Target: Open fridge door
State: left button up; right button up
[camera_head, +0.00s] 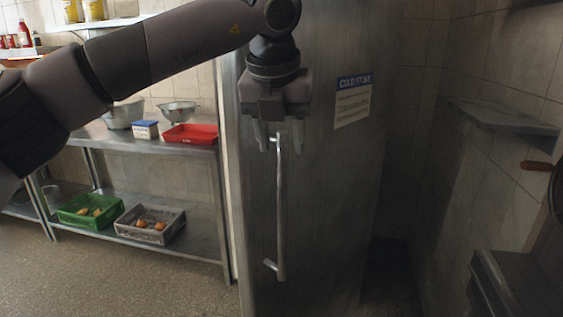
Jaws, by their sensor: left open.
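The fridge door (330,200) is a tall grey metal panel in the middle of the head view, with a "COLD STORE" sign (353,100) on it. It looks closed. A long vertical bar handle (281,205) is fixed near its left edge. My left arm reaches in from the left, and my left gripper (278,138) points down at the top end of the handle. Its fingers are open, one on each side of the handle's top in the picture. I cannot tell whether they touch it. My right gripper is not in view.
A steel table (150,146) stands left of the fridge, with a red tray (190,134) on top. A green crate (90,211) and a grey crate (150,224) sit on its lower shelf. A wall shelf (500,118) juts out at right. Floor at lower left is clear.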

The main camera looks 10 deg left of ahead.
aim_at(282, 161)
pick_arm(q)
jog(key=shift+w+a+r, duration=0.15)
jog(key=shift+a+r, duration=0.1)
jog(key=shift+r, duration=0.05)
jog(key=p+x, duration=0.1)
jog(key=x, duration=0.6)
jog(key=shift+w+a, duration=0.1)
grip_shut()
